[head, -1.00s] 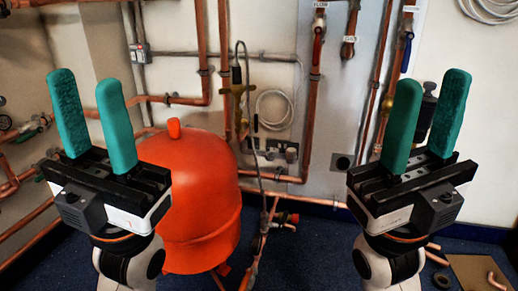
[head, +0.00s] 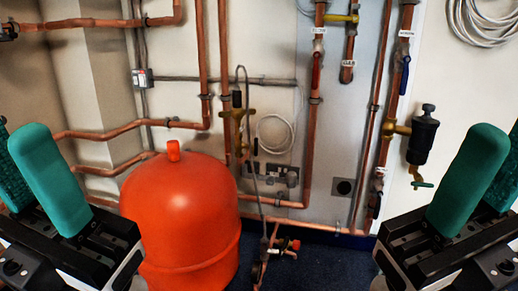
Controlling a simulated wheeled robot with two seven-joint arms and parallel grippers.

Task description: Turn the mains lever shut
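A blue lever (head: 405,75) hangs down along the copper pipe at the right of the wall panel, under a small white label (head: 407,34) too small to read surely. A red lever (head: 317,72) hangs on another pipe to its left, under its own label. My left gripper (head: 17,160) is at the left edge, open and empty, its outer finger partly cut off. My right gripper (head: 493,165) is at the right edge, open and empty, below and right of the blue lever and apart from it.
A large orange-red vessel (head: 182,215) stands at the lower left. A black fitting with a brass tap (head: 422,135) juts out right of the blue lever's pipe. A brass valve (head: 238,114) and a grey hose are mid-wall. Coiled white cable (head: 478,22) hangs at the upper right.

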